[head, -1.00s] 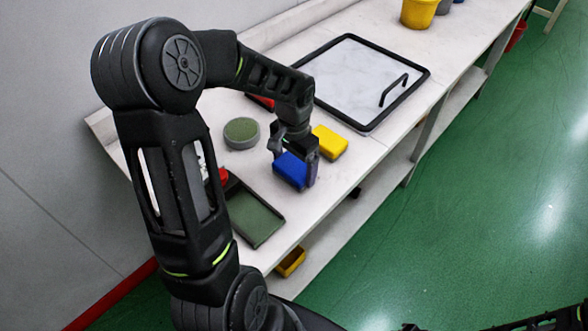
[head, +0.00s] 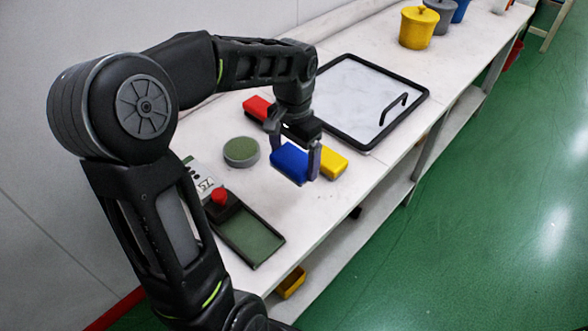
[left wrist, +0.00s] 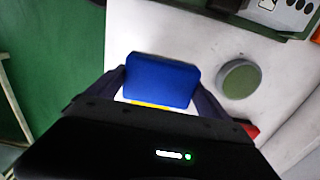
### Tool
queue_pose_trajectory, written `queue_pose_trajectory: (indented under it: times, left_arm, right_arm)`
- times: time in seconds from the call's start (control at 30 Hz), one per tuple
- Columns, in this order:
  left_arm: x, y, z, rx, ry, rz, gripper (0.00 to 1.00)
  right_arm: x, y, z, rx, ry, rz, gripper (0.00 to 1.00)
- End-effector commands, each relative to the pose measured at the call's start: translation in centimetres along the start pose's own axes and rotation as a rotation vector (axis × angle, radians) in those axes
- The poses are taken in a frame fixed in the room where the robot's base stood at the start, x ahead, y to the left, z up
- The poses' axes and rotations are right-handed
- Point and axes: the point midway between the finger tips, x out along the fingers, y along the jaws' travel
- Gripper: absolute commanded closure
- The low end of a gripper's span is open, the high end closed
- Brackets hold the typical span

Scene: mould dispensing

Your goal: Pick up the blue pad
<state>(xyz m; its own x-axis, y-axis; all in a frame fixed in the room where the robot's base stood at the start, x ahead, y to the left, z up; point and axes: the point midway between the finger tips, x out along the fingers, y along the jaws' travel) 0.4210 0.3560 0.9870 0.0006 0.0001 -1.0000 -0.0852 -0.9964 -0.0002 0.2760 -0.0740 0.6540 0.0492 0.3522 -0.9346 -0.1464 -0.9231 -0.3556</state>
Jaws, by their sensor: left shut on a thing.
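The blue pad (head: 289,162) is a small blue block. My left gripper (head: 296,164) is shut on it, with one finger at each side. The pad seems to be held a little above the white table, in front of the yellow pad (head: 328,160). In the left wrist view the blue pad (left wrist: 160,80) sits between the two fingers of the left gripper (left wrist: 160,88), with a strip of yellow showing just below it. My right gripper is not in view.
A red pad (head: 257,108) lies behind my gripper. A round green-topped disc (head: 240,152) and a dark-framed green tray (head: 252,236) with a red knob are left of it. A black-framed panel with a handle (head: 358,88) lies behind. The table's (head: 315,208) front edge is close.

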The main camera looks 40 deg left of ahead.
Motion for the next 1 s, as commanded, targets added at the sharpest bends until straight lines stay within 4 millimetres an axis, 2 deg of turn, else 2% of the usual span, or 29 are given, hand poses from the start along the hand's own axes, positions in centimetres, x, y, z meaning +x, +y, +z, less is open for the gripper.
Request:
queue_pose_trajectory:
  times: [0.57,0.6,1.0]
  left_arm:
    - [-0.20,0.01,0.01,0.000,0.000,0.000,0.52]
    - [-0.20,0.01,0.01,0.000,0.000,0.000,0.11]
    - [-0.19,0.00,0.01,0.000,0.000,0.000,0.42]
  right_arm:
    - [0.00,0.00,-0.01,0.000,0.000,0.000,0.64]
    - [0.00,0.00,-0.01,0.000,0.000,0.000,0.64]
    - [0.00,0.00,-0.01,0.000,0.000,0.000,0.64]
